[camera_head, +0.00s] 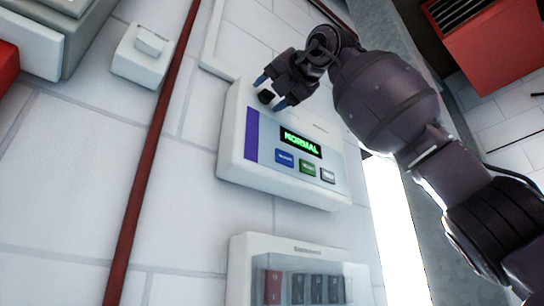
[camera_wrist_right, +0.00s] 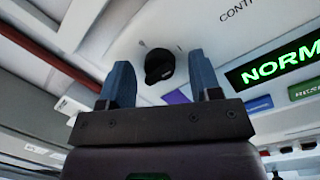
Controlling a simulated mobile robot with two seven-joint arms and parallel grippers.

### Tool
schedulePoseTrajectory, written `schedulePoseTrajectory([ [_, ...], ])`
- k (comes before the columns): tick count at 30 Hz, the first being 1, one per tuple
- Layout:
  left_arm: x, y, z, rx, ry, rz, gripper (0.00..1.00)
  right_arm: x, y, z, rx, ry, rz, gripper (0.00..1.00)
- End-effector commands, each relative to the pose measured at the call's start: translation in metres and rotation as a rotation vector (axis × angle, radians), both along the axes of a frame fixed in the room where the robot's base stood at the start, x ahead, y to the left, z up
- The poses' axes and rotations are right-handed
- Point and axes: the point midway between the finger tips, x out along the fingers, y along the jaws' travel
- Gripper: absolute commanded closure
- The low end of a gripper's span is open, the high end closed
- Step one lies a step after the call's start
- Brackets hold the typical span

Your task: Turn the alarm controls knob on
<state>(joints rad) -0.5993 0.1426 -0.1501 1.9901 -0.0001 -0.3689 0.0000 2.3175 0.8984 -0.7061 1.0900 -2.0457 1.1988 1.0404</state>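The alarm controls panel (camera_head: 233,150) is a white wall box with a lit green NORMAL display (camera_head: 301,142). The display also shows in the right wrist view (camera_wrist_right: 278,65). Its black round knob (camera_head: 265,97) sits at the panel's upper left. The knob also shows in the right wrist view (camera_wrist_right: 159,65), between the two blue fingers and near their tips. My right gripper (camera_head: 271,91) is open, with one finger on each side of the knob. I see a gap on both sides; I cannot tell how far the tips reach along it. My left gripper is not in view.
Blue, green and grey buttons (camera_head: 307,168) line the panel below the display. A clear-fronted box (camera_head: 240,270) hangs below it. A red pipe (camera_head: 150,160) runs down the wall at left, beside a small white switch box (camera_head: 140,62). A red box (camera_head: 495,45) is at upper right.

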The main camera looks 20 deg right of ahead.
Motion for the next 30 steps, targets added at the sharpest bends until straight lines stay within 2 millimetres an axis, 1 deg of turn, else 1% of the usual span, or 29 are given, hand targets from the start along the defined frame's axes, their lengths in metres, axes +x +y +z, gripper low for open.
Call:
schedulePoseTrajectory([
  [5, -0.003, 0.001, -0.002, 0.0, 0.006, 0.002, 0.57, -0.001, -0.001, 0.0, 0.0, -0.001, -0.001, 0.42],
  [8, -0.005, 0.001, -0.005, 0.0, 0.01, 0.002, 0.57, -0.007, -0.003, -0.001, 0.001, -0.002, 0.0, 0.42],
  [11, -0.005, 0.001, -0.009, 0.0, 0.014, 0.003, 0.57, -0.018, -0.007, -0.003, 0.0, -0.003, 0.001, 0.42],
  [21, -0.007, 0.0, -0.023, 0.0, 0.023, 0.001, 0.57, -0.074, -0.028, -0.012, 0.0, -0.002, -0.001, 0.42],
  [27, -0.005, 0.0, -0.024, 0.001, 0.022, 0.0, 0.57, -0.095, -0.035, -0.014, 0.0, -0.001, 0.0, 0.42],
  [30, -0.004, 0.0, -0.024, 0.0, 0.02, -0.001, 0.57, -0.099, -0.037, -0.014, 0.0, -0.001, -0.001, 0.42],
])
